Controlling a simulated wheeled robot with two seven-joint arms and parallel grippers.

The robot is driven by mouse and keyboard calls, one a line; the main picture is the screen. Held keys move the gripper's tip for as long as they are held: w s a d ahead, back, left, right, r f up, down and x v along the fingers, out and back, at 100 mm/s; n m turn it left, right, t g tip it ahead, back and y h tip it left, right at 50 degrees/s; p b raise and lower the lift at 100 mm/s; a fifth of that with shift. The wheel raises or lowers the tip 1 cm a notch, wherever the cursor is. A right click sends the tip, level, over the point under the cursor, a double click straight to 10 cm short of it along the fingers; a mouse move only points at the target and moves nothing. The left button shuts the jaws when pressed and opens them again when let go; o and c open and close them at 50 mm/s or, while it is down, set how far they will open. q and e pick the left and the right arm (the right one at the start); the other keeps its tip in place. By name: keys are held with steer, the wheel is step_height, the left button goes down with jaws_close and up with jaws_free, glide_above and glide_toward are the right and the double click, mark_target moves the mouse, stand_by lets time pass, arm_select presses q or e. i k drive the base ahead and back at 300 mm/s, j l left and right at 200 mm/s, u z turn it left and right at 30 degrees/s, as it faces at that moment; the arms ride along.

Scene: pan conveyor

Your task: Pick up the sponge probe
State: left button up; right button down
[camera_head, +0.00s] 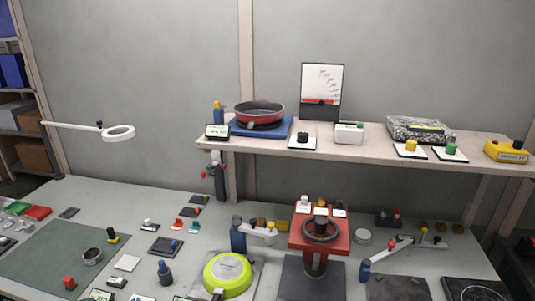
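I cannot tell for certain which of the small items is the sponge probe. A small upright tool with a black top and yellow base (112,236) stands on the green mat (60,255) at the left. A dark blue-grey upright piece (165,273) stands on the table right of the mat. A small red knob-like piece (69,283) stands near the mat's front edge. Neither of my grippers shows in this view.
A lime-green pan (228,270) is at the front centre, beside a red stand with a dark wheel (318,232). A jointed arm fixture (400,246) is at the right. The raised shelf (270,144) carries a red pan (259,113). A ring lamp (118,133) overhangs the left side.

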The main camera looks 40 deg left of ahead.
mark_target(113, 239)
steer(key=u, duration=2.45)
